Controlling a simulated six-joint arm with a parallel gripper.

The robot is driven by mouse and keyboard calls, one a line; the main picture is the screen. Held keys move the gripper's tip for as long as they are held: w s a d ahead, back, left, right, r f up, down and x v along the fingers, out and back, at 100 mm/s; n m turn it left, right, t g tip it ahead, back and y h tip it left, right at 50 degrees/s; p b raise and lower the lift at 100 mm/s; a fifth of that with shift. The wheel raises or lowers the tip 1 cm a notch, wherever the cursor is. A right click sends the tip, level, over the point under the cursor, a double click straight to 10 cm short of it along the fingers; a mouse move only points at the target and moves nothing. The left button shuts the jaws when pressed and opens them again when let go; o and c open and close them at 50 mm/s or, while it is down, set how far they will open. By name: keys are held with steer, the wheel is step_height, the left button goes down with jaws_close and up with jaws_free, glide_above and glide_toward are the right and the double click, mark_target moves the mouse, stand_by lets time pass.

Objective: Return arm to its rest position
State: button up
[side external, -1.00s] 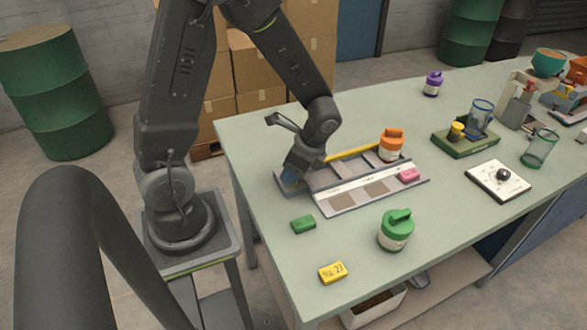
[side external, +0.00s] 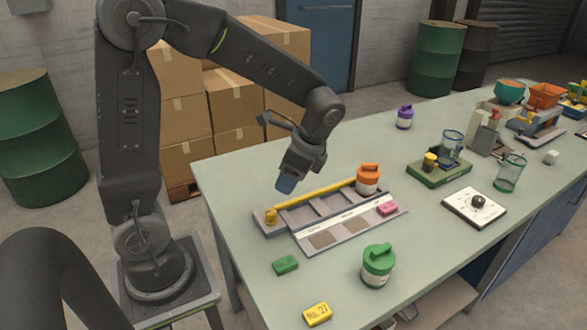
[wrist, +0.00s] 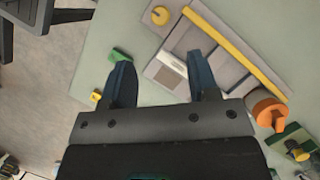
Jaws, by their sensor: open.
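My gripper (side external: 287,184) is raised above the left end of a grey tray (side external: 270,228) on the table. In the wrist view my gripper (wrist: 163,82) shows two dark blue fingers spread apart with nothing between them. The tray has a yellow bar (side external: 316,196) along its back and a yellow knob (side external: 270,216) at its left end. The knob also shows in the wrist view (wrist: 160,15), apart from the fingers.
On the tray are an orange-lidded jar (side external: 368,180) and a pink block (side external: 388,209). A green block (side external: 285,265), green-lidded jar (side external: 378,266) and yellow "No. 27" block (side external: 317,314) stand in front. A purple-lidded jar (side external: 404,117) is behind. The air around my gripper is clear.

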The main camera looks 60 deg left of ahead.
steer(key=shift+v, duration=1)
steer(key=s+d+r+n+t+h, duration=0.3)
steer(key=s+d+r+n+t, duration=0.3)
steer(key=s+r+n+t, duration=0.1)
steer(key=shift+s+d+n+t, duration=0.4)
steer(key=shift+s+n+t, duration=0.55)
steer(key=shift+s, duration=0.6)
